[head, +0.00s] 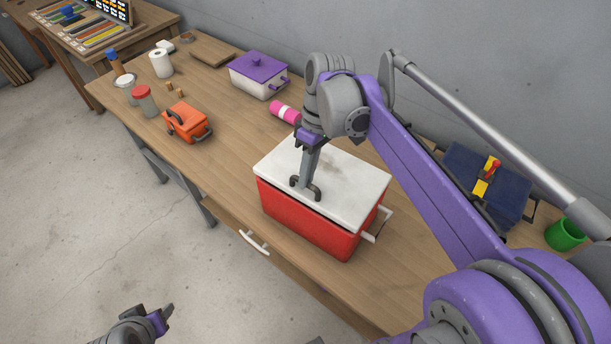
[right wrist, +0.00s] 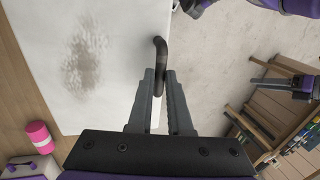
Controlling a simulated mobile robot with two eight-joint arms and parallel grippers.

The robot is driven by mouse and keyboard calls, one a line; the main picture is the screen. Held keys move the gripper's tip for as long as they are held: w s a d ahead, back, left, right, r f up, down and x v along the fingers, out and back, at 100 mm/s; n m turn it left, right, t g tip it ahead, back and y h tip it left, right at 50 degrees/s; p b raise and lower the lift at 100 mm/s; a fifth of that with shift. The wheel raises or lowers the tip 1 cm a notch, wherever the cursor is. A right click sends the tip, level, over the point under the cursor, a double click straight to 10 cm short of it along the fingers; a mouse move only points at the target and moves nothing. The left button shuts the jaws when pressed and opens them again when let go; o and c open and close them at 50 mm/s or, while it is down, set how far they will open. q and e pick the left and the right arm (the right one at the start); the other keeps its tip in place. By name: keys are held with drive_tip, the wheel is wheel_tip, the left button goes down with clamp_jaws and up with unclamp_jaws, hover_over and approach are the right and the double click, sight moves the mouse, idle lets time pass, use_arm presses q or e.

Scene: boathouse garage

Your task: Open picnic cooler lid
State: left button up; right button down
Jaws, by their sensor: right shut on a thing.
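The picnic cooler (head: 310,222) is a red box with a white lid (head: 345,178), standing on the wooden workbench. A thin dark line shows between the lid's front edge and the box; I cannot tell whether the lid is slightly raised. A dark curved handle (head: 316,193) is on the lid's front edge; it also shows in the right wrist view (right wrist: 161,50). My right gripper (head: 305,183) reaches down over the lid and is shut on this handle. My left gripper (head: 162,317) is low at the bottom left, away from the bench, its jaw opening unclear.
A green cup (head: 565,234) is at the right. A white drawer handle (head: 254,242) juts from the bench front.

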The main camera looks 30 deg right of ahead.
drive_tip(key=shift+w+d+r, duration=0.1)
drive_tip(key=shift+d+r, duration=0.1)
drive_tip(key=shift+r, duration=0.1)
drive_tip(key=shift+w+d+r+g+y, duration=0.2)
drive_tip(key=shift+d+r+y, duration=0.1)
drive_tip(key=shift+r+y, duration=0.15)
drive_tip(key=shift+w+d+r+g+y, duration=0.2)
drive_tip(key=shift+d+r+y, duration=0.15)
drive_tip(key=shift+r, duration=0.2)
drive_tip(key=shift+s, duration=0.1)
drive_tip(key=shift+w+d+r+g+y+p, duration=0.15)
drive_tip(key=shift+w+d+r+g+y, duration=0.05)
drive_tip(key=shift+d+r+y, duration=0.2)
drive_tip(key=shift+w+d+r+g+y+p, duration=0.2)
drive_tip(key=shift+d+r+y, duration=0.1)
drive_tip(key=shift+r+y, duration=0.15)
